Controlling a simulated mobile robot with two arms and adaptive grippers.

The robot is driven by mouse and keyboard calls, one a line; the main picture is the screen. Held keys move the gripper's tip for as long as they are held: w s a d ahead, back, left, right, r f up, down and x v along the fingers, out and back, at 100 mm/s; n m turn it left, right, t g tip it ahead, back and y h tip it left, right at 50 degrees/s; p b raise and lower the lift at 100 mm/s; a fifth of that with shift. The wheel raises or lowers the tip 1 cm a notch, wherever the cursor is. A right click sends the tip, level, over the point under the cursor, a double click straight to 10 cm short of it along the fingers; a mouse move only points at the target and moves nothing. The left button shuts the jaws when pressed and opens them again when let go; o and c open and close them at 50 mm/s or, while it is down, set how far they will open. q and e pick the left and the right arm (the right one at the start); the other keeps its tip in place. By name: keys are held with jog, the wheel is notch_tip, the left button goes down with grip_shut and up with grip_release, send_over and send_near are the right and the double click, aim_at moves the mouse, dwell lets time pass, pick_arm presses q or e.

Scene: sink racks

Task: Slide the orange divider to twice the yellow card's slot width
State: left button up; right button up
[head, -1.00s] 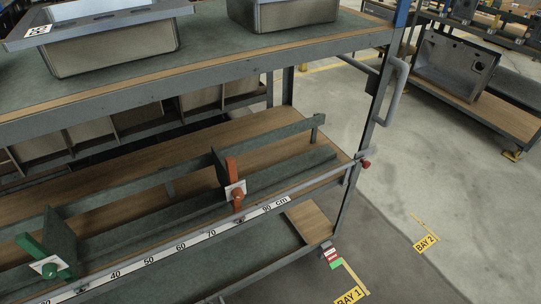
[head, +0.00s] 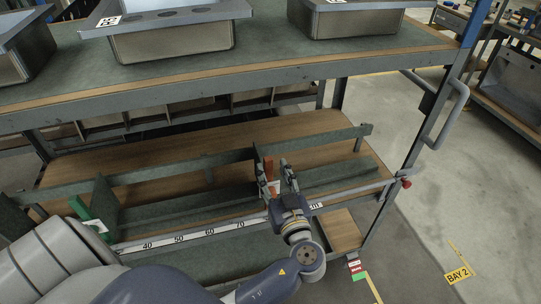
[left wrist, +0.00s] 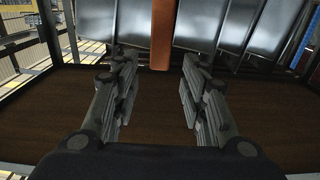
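The orange divider (head: 268,168) stands upright on the lower shelf, behind the measuring scale (head: 180,236). My left gripper (head: 274,166) reaches up to it from the front with its two fingers apart. In the left wrist view the orange divider (left wrist: 162,35) shows as an upright strip ahead of the gap between the open fingers (left wrist: 157,65). I cannot tell whether a finger touches it. The gripper hides the scale beside the divider. A green divider (head: 83,210) stands further left, partly behind my arm. No yellow card can be made out. My right gripper is not in view.
The upper shelf (head: 250,67) carries metal sinks (head: 175,42) above the work area. A grey rail (head: 170,173) runs along the lower shelf. A rack post and handle (head: 450,115) and a red knob (head: 407,184) are at the right.

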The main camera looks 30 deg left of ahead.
aim_at(269, 163)
pick_arm(q)
jog(key=p+x, duration=0.1)
jog(key=x, duration=0.4)
jog(key=shift+w+a, duration=0.2)
grip_shut()
